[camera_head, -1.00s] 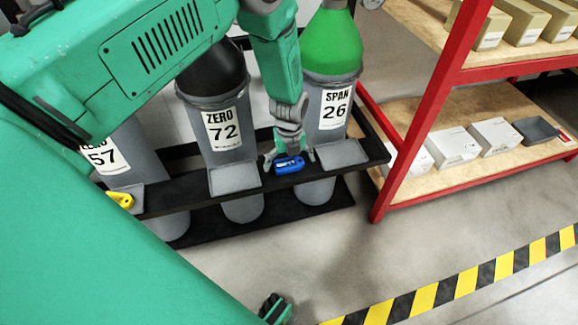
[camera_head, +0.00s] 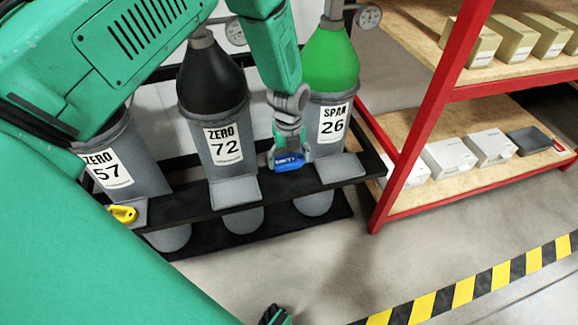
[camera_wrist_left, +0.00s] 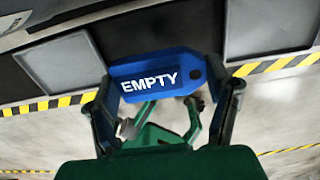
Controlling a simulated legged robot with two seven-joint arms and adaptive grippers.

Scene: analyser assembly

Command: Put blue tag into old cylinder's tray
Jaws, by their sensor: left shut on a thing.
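The blue tag (camera_head: 289,161), marked EMPTY in white, is held by my left gripper (camera_head: 287,153). The tag (camera_wrist_left: 158,76) also shows large between the fingers (camera_wrist_left: 165,95) in the left wrist view. The gripper is shut on it, above the black rack between the ZERO 72 and SPAN 26 cylinders. Grey trays sit on the rack before the ZERO 57 cylinder (camera_head: 135,160), the ZERO 72 cylinder (camera_head: 221,160) and the SPAN 26 cylinder (camera_head: 329,110). The tray at ZERO 72 (camera_head: 234,191) and the one at SPAN 26 (camera_head: 340,168) look empty. My right gripper (camera_head: 276,316) is partly visible at the bottom edge.
A yellow tag (camera_head: 122,214) lies at the tray of ZERO 57. The black rack (camera_head: 270,190) holds the cylinders. A red-framed shelf (camera_head: 420,120) with boxes stands close on the right. The floor in front is clear up to a yellow-black stripe (camera_head: 470,290).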

